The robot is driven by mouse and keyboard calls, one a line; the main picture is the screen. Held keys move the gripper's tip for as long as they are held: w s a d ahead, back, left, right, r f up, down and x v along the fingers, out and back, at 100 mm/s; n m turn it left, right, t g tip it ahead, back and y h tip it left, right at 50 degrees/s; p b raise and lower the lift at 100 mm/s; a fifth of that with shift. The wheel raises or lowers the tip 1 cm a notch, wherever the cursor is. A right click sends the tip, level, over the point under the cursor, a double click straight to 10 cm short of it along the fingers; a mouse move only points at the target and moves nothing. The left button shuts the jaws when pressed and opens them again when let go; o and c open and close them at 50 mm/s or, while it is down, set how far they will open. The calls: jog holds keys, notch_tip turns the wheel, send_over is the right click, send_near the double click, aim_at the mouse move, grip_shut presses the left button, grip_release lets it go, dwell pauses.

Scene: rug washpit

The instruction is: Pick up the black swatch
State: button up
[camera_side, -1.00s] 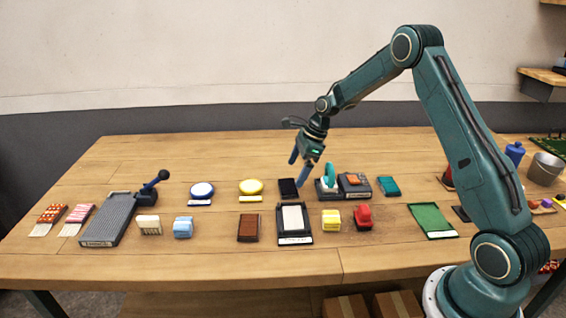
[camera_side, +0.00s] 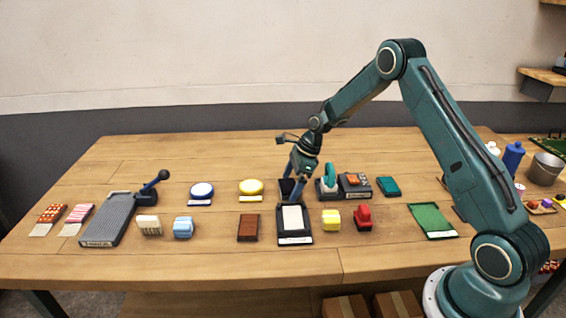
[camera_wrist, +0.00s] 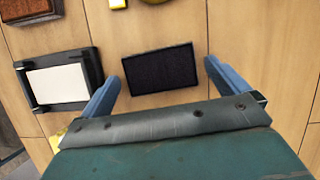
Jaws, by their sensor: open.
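The black swatch (camera_wrist: 160,69) is a dark flat rectangle lying on the wooden table. In the wrist view it sits between and just beyond the fingertips of my gripper (camera_wrist: 167,75), which is open with blue fingers apart on either side. In the side view my gripper (camera_side: 292,189) points down over the black swatch (camera_side: 286,184), and the fingers partly hide it. Nothing is held. Whether the fingertips touch the table cannot be told.
A black tray with a white pad (camera_side: 293,219) lies close by, in front of the swatch. A grey device with a teal handle (camera_side: 328,182) stands just right. A yellow round piece (camera_side: 251,187) is left, and a brown block (camera_side: 248,228) front left. Bare table lies behind.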

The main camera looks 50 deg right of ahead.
aim_at(291, 188)
jog(key=shift+c, duration=0.2)
jog(key=c, duration=0.9)
jog(key=shift+o, duration=0.2)
jog(key=shift+r, duration=0.15)
notch_tip(291, 188, up, 20)
jog(key=shift+f, duration=0.2)
dwell(0.4)
jog(key=s+a+f+m, duration=0.1)
jog(key=s+a+f, duration=0.9)
jog(key=f, duration=0.1)
jog(key=shift+s, duration=0.15)
